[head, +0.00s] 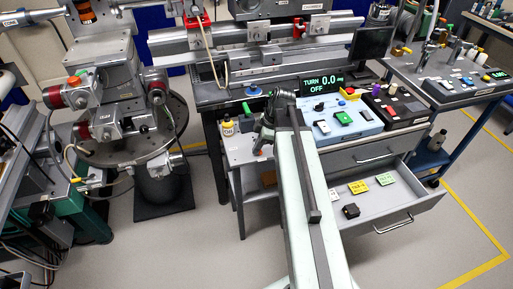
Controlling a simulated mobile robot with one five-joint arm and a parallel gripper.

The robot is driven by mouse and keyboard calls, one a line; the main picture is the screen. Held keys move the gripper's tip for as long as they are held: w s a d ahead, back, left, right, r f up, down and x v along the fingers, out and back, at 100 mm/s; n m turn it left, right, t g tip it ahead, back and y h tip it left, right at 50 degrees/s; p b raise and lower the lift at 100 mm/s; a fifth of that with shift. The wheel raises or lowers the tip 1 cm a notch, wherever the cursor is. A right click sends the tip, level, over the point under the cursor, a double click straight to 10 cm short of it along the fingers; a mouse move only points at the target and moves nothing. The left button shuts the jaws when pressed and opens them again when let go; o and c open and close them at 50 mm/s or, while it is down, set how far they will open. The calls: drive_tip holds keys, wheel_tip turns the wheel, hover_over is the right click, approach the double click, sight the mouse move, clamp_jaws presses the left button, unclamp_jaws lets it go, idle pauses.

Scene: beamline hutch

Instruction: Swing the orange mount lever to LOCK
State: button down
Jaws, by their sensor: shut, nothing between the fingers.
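I cannot make out the orange mount lever or a LOCK mark for certain. An orange band (87,15) shows on the grey instrument stack at the upper left, too small to tell if it is the lever. My gripper (262,141) is at the far end of my pale arm, small and dark, over the near left part of the bench. It looks shut and holds nothing, and its fingertips are hard to see. It is well to the right of the orange band and apart from it.
A display (323,87) reads "TURN 0.0 OFF" behind a light blue control box (341,119). An open drawer (400,196) with coloured cards juts out to the right of my arm. A round stage (130,150) stands at left. Floor at the lower right is clear.

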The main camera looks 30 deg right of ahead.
idle(0.6)
drive_tip(key=a, duration=0.2)
drive_tip(key=a+r+p, duration=0.1)
drive_tip(key=a, duration=0.1)
drive_tip(key=shift+w, duration=0.25)
drive_tip(key=w+p+v, duration=0.1)
drive_tip(key=p+v, duration=0.8)
drive_tip(key=shift+s+d+r, duration=0.15)
drive_tip(key=shift+d+r, duration=0.15)
drive_tip(key=shift+r, duration=0.05)
